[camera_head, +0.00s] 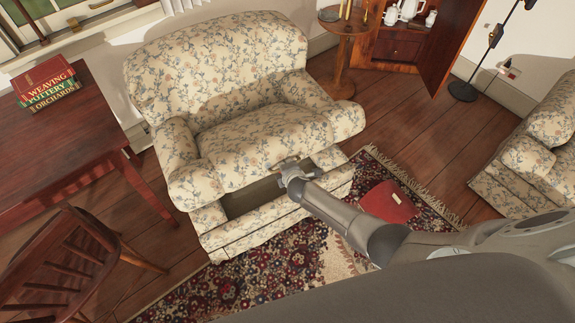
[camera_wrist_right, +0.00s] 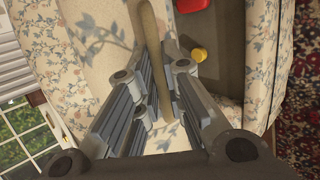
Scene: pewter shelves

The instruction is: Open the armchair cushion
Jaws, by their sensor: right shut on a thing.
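The floral armchair (camera_head: 205,62) stands in the upper middle of the head view. Its seat cushion (camera_head: 255,140) is tilted up at the front, with a dark hollow (camera_head: 252,196) showing beneath it. My right gripper (camera_head: 287,168) is at the cushion's front edge. A yellow thing (camera_wrist_right: 199,54) and a red thing (camera_wrist_right: 192,4) show inside the hollow. My left gripper is not in view.
A wooden table (camera_head: 70,135) with books (camera_head: 48,82) and a chair (camera_head: 70,260) stand at left. A patterned rug (camera_head: 265,265) with a red thing (camera_head: 390,202) on it lies in front. A small round table (camera_head: 345,28), open cabinet (camera_head: 398,45) and second armchair (camera_head: 535,150) stand at right.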

